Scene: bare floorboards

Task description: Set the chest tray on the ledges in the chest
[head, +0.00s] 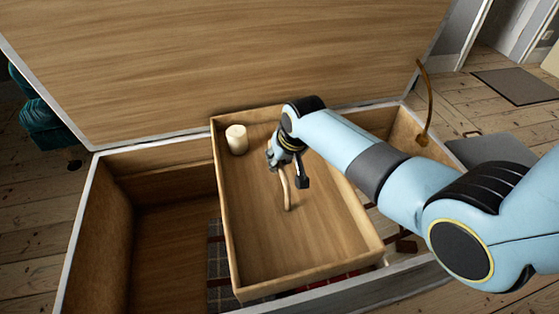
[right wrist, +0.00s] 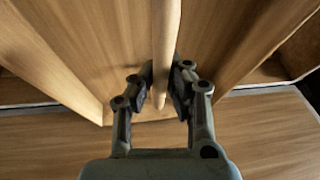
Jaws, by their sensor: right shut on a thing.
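The chest tray (head: 255,225) is a shallow wooden box with a pale handle bar (head: 287,190) along its middle. It is over the open chest (head: 115,215), turned askew to the chest walls. Its near end is close to the chest's front rim; whether it touches the ledges I cannot tell. My right gripper (head: 274,158) is over the tray and shut on the handle. In the right wrist view the handle (right wrist: 166,50) runs between the fingers (right wrist: 163,85). The ledges are not clearly visible. My left gripper is out of view.
A cream cylinder (head: 237,139) stands in the tray's far left corner. Folded plaid cloth (head: 218,265) lies in the chest below the tray. The raised lid (head: 220,60) stands behind. A brown strap (head: 428,100) rises at the chest's right side. The chest's left part is open.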

